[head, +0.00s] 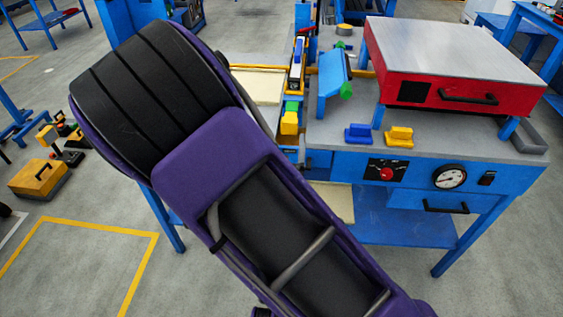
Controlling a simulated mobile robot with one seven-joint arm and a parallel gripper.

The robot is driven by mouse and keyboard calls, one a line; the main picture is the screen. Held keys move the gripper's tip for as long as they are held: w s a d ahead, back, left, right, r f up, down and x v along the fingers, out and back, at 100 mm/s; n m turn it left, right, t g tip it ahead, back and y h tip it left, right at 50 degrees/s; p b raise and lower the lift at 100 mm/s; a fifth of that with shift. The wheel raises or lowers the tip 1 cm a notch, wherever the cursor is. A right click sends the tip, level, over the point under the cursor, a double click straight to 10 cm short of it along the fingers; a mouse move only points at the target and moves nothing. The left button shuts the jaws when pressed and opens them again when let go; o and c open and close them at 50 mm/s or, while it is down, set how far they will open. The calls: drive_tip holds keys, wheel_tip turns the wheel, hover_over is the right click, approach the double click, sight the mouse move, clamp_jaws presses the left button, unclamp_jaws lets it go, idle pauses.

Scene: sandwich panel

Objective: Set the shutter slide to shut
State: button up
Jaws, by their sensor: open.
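The blue workbench (325,162) with a grey top stands at the right in the head view. I cannot tell for certain which part is the shutter slide. A yellow block (289,123) with a green part behind it sits at the bench's left side. A blue tilted plate (331,80) with green ends stands to its right. A blue block (358,133) and a yellow block (399,136) sit at the front of the top. My purple and black arm fills the left and middle and hides part of the bench's left side. My gripper is not visible.
A red box (440,90) with a metal lid and black handle stands on the bench. The front has a red knob (387,174), a dial gauge (449,177), a black switch (487,178) and a drawer (445,201).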

drive_tip(key=s+p, duration=0.2)
drive_tip(key=s, duration=0.5)
drive_tip(key=shift+a+p, duration=0.15)
drive_tip(key=shift+p, duration=0.2)
idle(0.4)
idle(0.4)
